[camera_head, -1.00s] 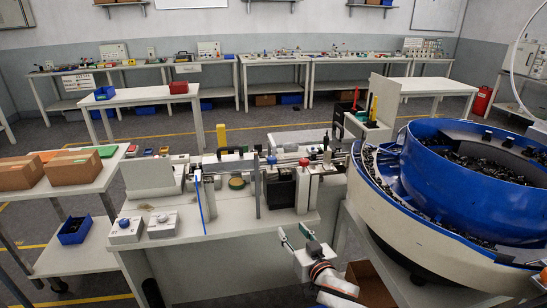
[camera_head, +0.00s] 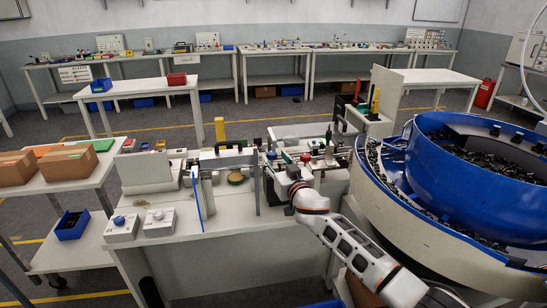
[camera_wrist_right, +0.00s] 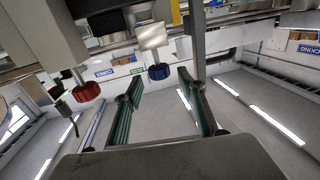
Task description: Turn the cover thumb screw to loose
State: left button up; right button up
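Two knobs show in the right wrist view: a blue ribbed knob (camera_wrist_right: 160,71) under a pale metal block and a red ribbed knob (camera_wrist_right: 86,91) to its left. The frames do not show which of them is the cover thumb screw. My right gripper (camera_wrist_right: 163,92) is open, its green-padded fingers apart. The blue knob appears between and beyond the fingertips, with nothing gripped. In the head view the right gripper (camera_head: 284,164) is at the bench machine (camera_head: 236,160), near a blue knob (camera_head: 271,155) and a red knob (camera_head: 305,157). My left gripper is out of view.
A large blue and cream bowl feeder (camera_head: 395,205) stands close to the right of my arm. Two control boxes (camera_head: 159,222) sit at the bench's front left. A blue upright strip (camera_head: 196,201) and a grey post (camera_head: 257,190) rise from the bench.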

aim_at(272, 155)
jog(key=shift+x, duration=1.1)
jog(key=c, duration=1.1)
